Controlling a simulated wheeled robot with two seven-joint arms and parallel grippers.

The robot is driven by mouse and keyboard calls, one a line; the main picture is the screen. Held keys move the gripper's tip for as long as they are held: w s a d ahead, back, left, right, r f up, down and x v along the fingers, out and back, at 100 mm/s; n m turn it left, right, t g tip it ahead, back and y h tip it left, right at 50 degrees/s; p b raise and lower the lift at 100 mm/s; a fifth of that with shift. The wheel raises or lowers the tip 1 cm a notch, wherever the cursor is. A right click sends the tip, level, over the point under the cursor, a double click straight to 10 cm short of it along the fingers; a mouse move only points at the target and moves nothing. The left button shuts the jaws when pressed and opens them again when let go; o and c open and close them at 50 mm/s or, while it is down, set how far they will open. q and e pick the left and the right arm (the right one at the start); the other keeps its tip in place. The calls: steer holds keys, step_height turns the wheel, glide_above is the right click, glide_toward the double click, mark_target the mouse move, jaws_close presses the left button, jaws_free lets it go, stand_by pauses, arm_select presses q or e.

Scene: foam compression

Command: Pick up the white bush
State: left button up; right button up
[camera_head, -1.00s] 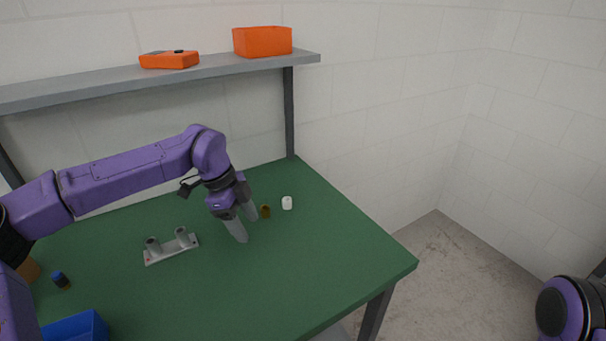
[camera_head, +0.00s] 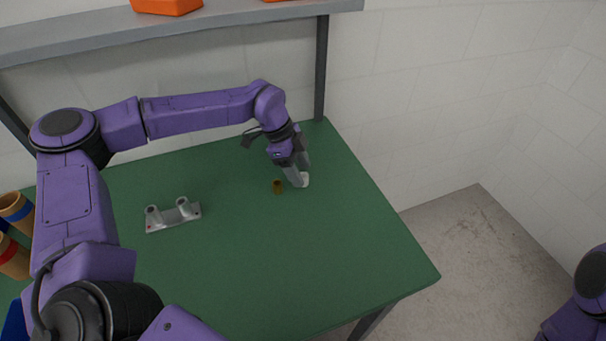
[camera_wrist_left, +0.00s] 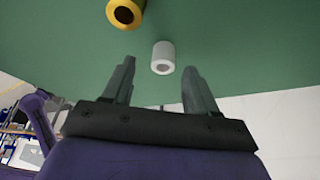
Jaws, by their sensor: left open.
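The white bush (camera_head: 304,180) is a small white cylinder standing on the green table, partly hidden behind my left gripper in the head view. In the left wrist view, the white bush (camera_wrist_left: 163,57) shows its round hole and lies just beyond and between the two fingertips. My left gripper (camera_head: 300,180) is open and empty, pointing down at the bush; its spread fingers also show in the left wrist view (camera_wrist_left: 160,75). I cannot tell whether a finger touches the bush. My right gripper is not in view.
A brown-yellow bush (camera_head: 278,187) stands just left of the white one. A grey fixture with two posts (camera_head: 173,215) lies further left on the green table (camera_head: 270,260). A shelf (camera_head: 230,24) runs along the back. The table's front right is clear.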

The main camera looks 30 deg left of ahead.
arm_select(q)
steer(key=shift+w+d+f, duration=0.15)
steer(key=shift+w+f, duration=0.1)
steer(key=shift+f, duration=0.35)
steer(key=shift+w+d+f, duration=0.15)
steer(key=shift+w+f, duration=0.1)
steer(key=shift+f, duration=0.35)
steer(key=shift+s+r, duration=0.1)
steer(key=shift+s, duration=0.3)
steer(key=shift+c, duration=1.3)
steer(key=shift+w, duration=0.15)
jaws_close()
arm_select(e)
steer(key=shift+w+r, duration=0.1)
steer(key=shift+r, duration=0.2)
